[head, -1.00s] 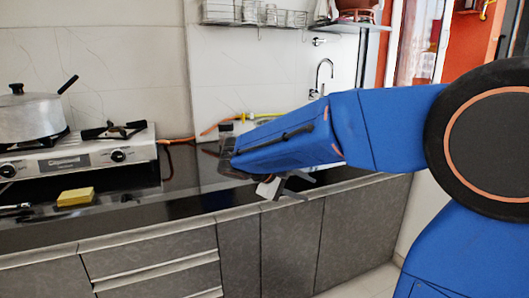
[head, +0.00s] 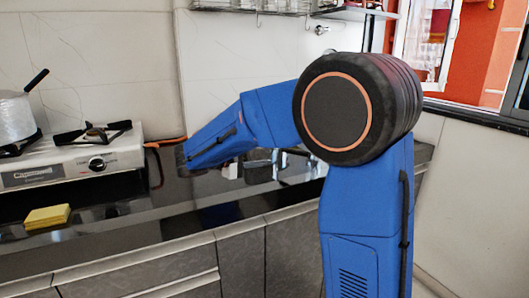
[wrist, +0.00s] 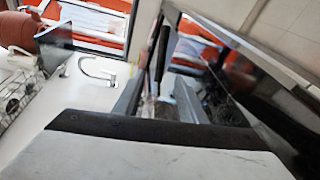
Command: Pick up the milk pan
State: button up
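A silver metal pan (head: 14,118) with a black handle, which I take for the milk pan, stands on the stove at the left edge of the head view. The picture's edge cuts it off. My blue arm reaches left over the dark counter, well to the right of the pan. In the wrist view, my gripper (wrist: 157,95) shows two grey fingers apart, with nothing seen held between them. In the head view the gripper is mostly hidden behind my arm. The pan is not seen in the wrist view.
The white stove (head: 75,157) has an empty black burner right of the pan. A yellow sponge (head: 47,216) lies on the counter (head: 150,205) in front. An orange hose runs right of the stove. The wrist view shows a tap (wrist: 98,70) and a wire rack (wrist: 25,85).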

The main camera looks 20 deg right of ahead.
aim_at(290, 151)
jog(key=x, duration=1)
jog(key=shift+s+d, duration=0.2)
jog(key=shift+x, duration=3.25)
jog(key=shift+w+f, duration=0.1)
jog(key=shift+w, duration=0.1)
jog(key=shift+c, duration=0.7)
grip_shut()
